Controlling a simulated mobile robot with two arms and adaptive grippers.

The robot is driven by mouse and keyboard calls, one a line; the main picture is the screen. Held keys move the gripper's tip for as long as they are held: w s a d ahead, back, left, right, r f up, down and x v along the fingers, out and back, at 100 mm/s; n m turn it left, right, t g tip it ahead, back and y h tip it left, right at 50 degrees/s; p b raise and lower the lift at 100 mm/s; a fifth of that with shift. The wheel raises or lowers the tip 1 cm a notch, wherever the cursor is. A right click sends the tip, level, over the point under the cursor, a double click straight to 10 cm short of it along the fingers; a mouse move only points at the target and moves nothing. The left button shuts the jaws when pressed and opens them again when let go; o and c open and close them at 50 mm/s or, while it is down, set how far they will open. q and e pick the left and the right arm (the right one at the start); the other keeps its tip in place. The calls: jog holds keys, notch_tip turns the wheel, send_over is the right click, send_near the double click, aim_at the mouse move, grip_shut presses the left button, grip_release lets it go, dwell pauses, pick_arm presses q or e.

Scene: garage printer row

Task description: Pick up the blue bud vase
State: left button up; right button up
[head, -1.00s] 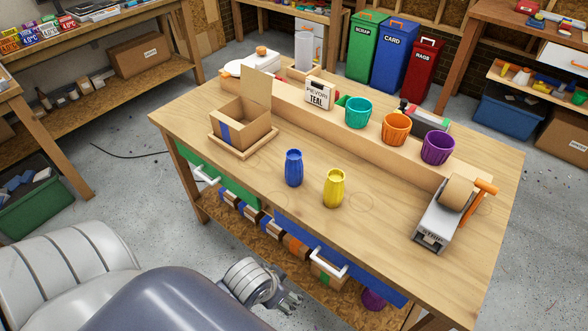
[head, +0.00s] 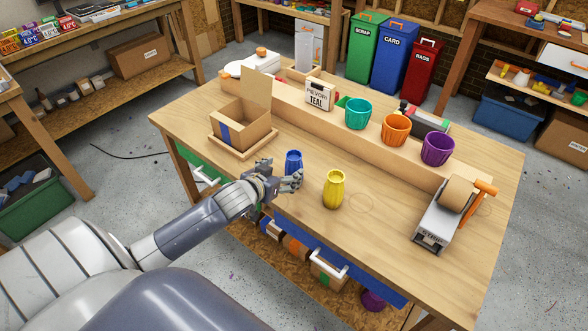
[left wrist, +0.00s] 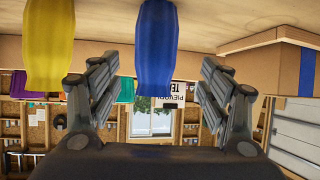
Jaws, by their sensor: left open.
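The blue bud vase (head: 293,161) stands upright on the wooden workbench, its lower part hidden by my left gripper (head: 283,184) in the head view. The gripper is on the near side of the vase. In the left wrist view, which is upside down, the blue vase (left wrist: 155,45) lies ahead between the two open fingers (left wrist: 155,85), with visible space on both sides. I cannot tell how deep it is between them. A yellow vase (head: 334,190) stands to the right of the blue one; it also shows in the left wrist view (left wrist: 49,45). My right gripper is not in view.
An open cardboard box (head: 240,128) on a wooden tray stands behind left. Teal (head: 358,113), orange (head: 396,130) and purple (head: 438,148) cups line the back ledge. A tape dispenser (head: 434,228) stands at the right. The bench right of the yellow vase is clear.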

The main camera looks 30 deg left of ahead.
aim_at(290, 169)
pick_arm(q)
jog(key=shift+d+p+x, duration=0.2)
jog(key=shift+p+x, duration=0.1)
jog(key=shift+x, duration=1.5)
jog(key=shift+d+p+x, duration=0.15)
jog(key=shift+p+x, duration=0.1)
jog(key=shift+x, duration=1.55)
jog(key=shift+r, duration=0.1)
jog(key=c, duration=1.2)
